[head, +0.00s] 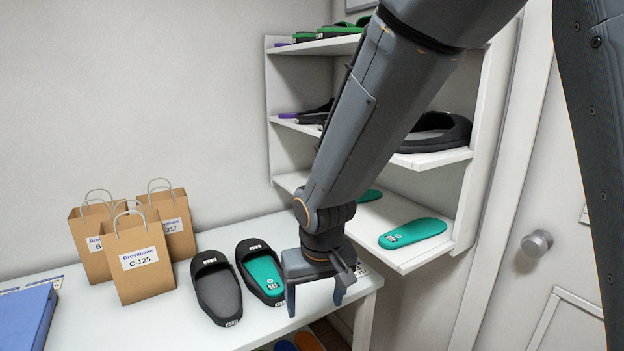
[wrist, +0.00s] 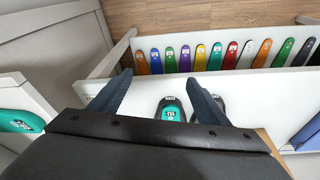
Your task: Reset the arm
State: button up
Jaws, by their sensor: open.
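My gripper (head: 318,296) is open and empty in the head view, pointing down above the right end of the white table. In the wrist view its two fingers (wrist: 157,95) are spread apart with nothing between them. A black slide with a teal insole (head: 262,272) lies on the table just left of the gripper. A black slide with a grey footbed (head: 217,290) lies further left. Both slides show in part beyond the fingers in the wrist view, the teal one (wrist: 171,110) more clearly.
Paper bags (head: 140,262) stand on the table (head: 180,329) at left, near a blue box (head: 27,315). A shelf unit (head: 432,160) behind my arm holds slides and a teal insole (head: 412,233). A row of coloured insoles (wrist: 200,58) lies low down. A door (head: 530,290) is at right.

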jog(key=s+d+m+g, duration=0.1)
jog(key=s+d, duration=0.4)
jog(key=d, duration=0.4)
jog(key=s+d+m, duration=0.2)
jog(key=s+d, duration=0.3)
jog(key=d, duration=0.4)
jog(key=shift+s+d+f+g+h, duration=0.2)
jog(key=shift+d+f+g+h, duration=0.1)
jog(key=shift+d+f+g, duration=0.1)
